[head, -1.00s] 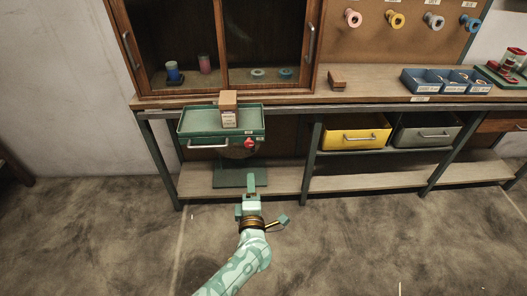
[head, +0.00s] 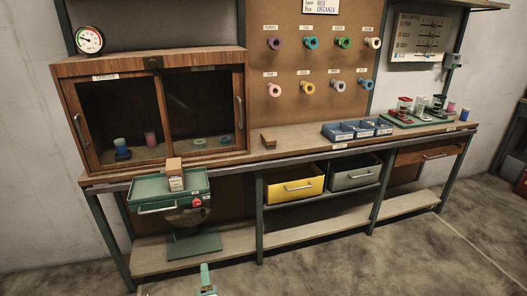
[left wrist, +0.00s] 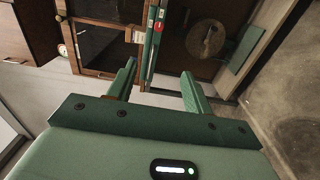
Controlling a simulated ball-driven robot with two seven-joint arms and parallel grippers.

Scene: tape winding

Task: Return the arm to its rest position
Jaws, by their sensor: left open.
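My left gripper (head: 206,284) shows only as a green tip at the bottom edge of the head view, low over the floor in front of the green stand. In the left wrist view its two green fingers (left wrist: 158,88) are spread apart with nothing between them. The rest of my left arm is out of the head view. My right gripper is in neither view.
A green tray (head: 148,198) with a small box (head: 175,174) on it stands before the workbench (head: 300,142). The floor (head: 420,262) at right is clear.

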